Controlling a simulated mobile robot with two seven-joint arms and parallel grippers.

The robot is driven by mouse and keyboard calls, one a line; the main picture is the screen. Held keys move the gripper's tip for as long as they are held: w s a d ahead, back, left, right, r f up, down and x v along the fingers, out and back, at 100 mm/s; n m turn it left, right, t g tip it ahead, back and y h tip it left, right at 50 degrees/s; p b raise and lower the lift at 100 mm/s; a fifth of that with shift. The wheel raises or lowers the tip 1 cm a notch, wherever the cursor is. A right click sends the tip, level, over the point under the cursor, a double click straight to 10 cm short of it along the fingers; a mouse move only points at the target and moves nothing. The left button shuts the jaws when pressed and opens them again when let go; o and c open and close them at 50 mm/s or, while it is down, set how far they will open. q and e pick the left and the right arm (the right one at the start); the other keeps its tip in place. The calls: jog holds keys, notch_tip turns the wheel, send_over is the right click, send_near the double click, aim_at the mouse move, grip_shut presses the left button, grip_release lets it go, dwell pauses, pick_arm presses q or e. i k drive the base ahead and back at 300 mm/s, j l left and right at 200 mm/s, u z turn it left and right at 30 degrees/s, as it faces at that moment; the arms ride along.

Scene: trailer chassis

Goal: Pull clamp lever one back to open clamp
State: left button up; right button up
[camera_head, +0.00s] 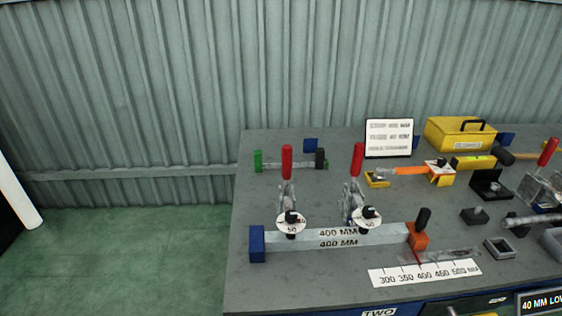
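Two toggle clamps stand on the grey workbench (255,195), each with an upright red-handled lever. The left red lever (287,162) rises above its metal clamp body (287,193). The second red lever (357,159) rises above a similar clamp body (351,197). No readable number shows which lever is one. A white disc (291,228) marked 50 sits at the front of the left clamp, and another disc (361,223) at the second, both over a bar (338,236) marked 400 MM. Neither of my grippers is in view.
A blue end block (257,244) and an orange block (418,236) flank the bar. A scale strip (424,273) lies in front. A third red lever (548,152), yellow toolbox (460,133) and white sign (389,138) stand behind or right. Green floor is open left.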

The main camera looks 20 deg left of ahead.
aim_at(287, 149)
jog(key=j+z, duration=0.3)
jog(key=j, duration=0.6)
jog(key=j+z, duration=0.4)
jog(key=j, duration=0.15)
jog(key=j+z, duration=0.35)
jog(key=j, duration=0.25)
jog(key=k+j+z, duration=0.15)
jog(key=j+z, duration=0.25)
jog(key=j, duration=0.15)
